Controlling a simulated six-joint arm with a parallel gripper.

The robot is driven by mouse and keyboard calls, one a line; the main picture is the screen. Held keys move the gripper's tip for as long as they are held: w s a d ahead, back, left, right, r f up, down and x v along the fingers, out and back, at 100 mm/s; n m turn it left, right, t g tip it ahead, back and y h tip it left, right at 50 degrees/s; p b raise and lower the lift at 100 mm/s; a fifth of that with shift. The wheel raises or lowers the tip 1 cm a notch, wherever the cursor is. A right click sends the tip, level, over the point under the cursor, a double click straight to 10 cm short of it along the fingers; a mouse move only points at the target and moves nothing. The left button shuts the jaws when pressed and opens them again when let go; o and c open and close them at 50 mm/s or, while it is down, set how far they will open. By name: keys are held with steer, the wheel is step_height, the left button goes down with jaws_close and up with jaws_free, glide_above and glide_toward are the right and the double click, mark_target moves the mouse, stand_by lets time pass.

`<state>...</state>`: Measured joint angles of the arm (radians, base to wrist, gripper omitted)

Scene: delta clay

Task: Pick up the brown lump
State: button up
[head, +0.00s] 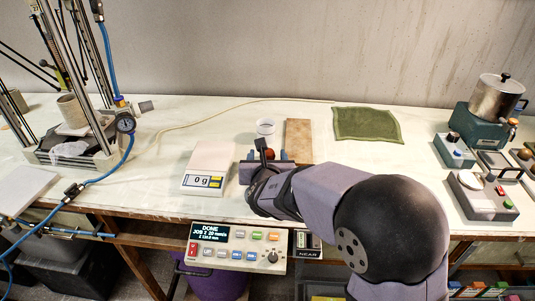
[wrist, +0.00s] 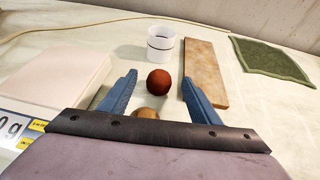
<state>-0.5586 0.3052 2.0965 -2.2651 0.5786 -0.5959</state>
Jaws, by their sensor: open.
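My gripper (wrist: 158,78) is open, with its two blue fingers spread apart. A round reddish-brown lump (wrist: 158,80) lies on the cloth-covered table between the fingertip lines in the wrist view, with a gap on both sides. A smaller tan-brown lump (wrist: 146,112) shows closer to the gripper's dark crossbar, which hides its lower part. Nothing is seen held. In the head view, my gripper (head: 266,155) is over the table just right of the scale, and a bit of the reddish lump (head: 270,154) shows behind it.
A white scale (head: 208,166) reading 0 g stands left of the gripper. A green cloth (head: 367,125) lies farther right. A delta printer frame stands at far left; devices and a pot (head: 497,97) are at right.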

mark_target(267, 157)
steer(key=shift+x, duration=0.85)
steer(key=c, duration=1.2)
steer(key=shift+o, duration=0.2)
step_height(267, 157, up, 10)
steer(key=p, duration=0.2)
steer(key=shift+p, duration=0.35)
